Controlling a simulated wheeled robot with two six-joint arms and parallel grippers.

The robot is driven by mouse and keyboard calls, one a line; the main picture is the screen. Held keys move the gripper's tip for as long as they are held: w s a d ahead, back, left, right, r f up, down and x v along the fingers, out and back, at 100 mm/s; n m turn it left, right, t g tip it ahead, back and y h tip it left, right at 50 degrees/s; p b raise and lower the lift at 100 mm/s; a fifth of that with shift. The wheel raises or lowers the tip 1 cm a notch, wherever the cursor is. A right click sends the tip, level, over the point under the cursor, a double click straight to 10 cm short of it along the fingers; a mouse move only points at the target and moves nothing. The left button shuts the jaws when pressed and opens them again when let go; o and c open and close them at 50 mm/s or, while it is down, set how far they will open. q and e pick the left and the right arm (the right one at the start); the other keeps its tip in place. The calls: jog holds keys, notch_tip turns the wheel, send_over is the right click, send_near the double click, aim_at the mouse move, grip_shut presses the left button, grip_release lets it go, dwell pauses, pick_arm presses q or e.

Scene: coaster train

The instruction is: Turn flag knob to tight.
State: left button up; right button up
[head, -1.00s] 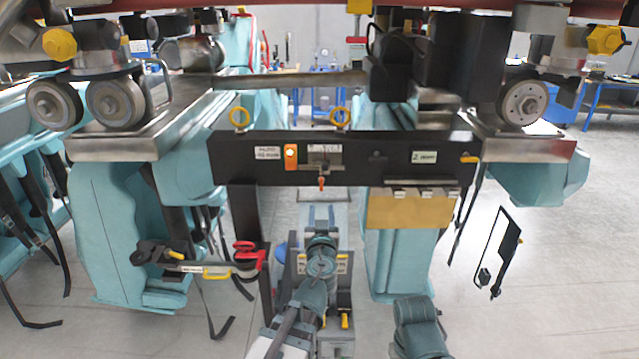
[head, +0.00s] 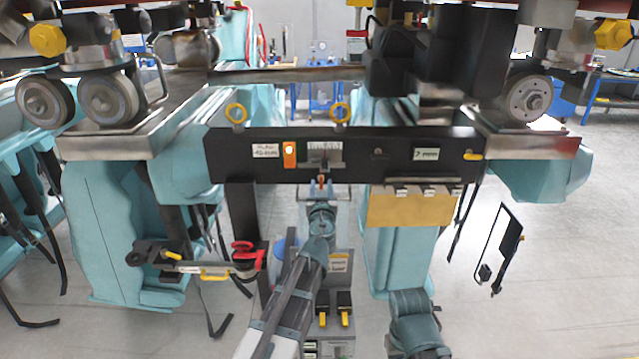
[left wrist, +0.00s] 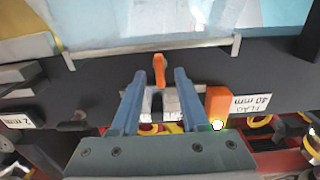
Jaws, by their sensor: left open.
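A small orange knob (head: 322,180) hangs at the lower edge of the black crossbar (head: 225,155), below a small metal plate (head: 325,155) with a slider. I take it to be the flag knob. My left gripper (head: 322,190) is just below it, pointing up at the bar. In the left wrist view the fingers of the left gripper (left wrist: 159,76) are apart. The orange knob (left wrist: 159,68) shows between their tips, with no clear contact on either side. Whether the knob stands at tight cannot be read. My right gripper is not in view.
An orange block with a lit white spot (head: 290,153) and a white label (head: 265,151) are left of the plate. A green-white label (head: 426,154) and a tan box (head: 410,208) are to the right. A red-handled tool (head: 246,252) hangs at lower left.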

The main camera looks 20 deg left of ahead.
pick_arm(q)
jog(key=shift+w+a, duration=0.2)
jog(key=shift+w, duration=0.45)
grip_shut()
